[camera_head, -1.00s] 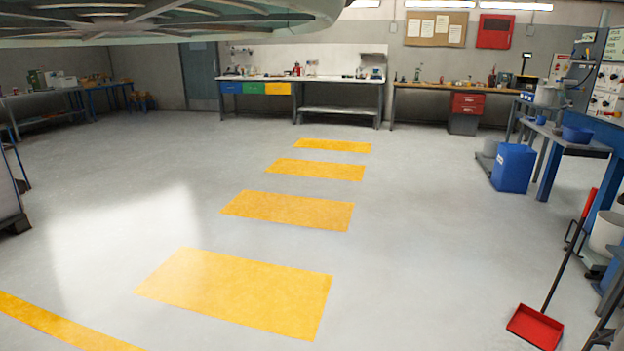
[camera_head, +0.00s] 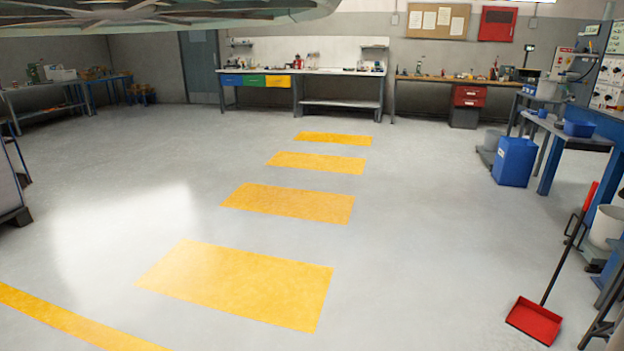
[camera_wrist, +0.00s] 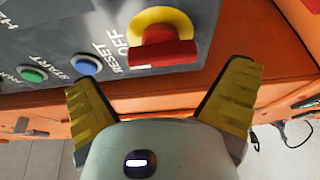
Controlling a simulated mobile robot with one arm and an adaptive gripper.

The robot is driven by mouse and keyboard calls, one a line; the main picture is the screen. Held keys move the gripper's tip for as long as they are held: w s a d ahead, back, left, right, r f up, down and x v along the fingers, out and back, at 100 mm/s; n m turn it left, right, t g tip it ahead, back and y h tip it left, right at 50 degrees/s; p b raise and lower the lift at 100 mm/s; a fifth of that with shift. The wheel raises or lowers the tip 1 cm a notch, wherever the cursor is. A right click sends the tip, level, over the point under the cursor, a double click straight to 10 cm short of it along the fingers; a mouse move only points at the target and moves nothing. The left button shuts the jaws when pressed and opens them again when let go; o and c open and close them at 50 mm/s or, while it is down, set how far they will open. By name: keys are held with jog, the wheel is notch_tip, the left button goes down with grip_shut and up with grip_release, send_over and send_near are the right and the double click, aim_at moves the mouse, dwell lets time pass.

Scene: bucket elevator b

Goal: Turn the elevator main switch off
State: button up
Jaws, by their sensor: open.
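In the wrist view, a red switch handle (camera_wrist: 162,54) sits on a round yellow base (camera_wrist: 163,22) on a dark grey control panel (camera_wrist: 30,45). The word OFF is printed to its left. My gripper (camera_wrist: 162,88) is open, its two yellow-padded fingers spread on either side below the handle in the picture. Nothing is between the fingers, and they look apart from the handle. The head view shows neither the gripper nor this panel.
A blue button (camera_wrist: 86,65) marked RESET and a green button (camera_wrist: 33,74) marked START are left of the handle. An orange housing (camera_wrist: 180,90) surrounds the panel. In the head view, a red dustpan (camera_head: 535,320) stands front right; the floor with yellow markings (camera_head: 240,285) is clear.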

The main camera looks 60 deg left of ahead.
jog(key=v, duration=0.8)
jog(key=shift+f, duration=0.15)
dwell(0.6)
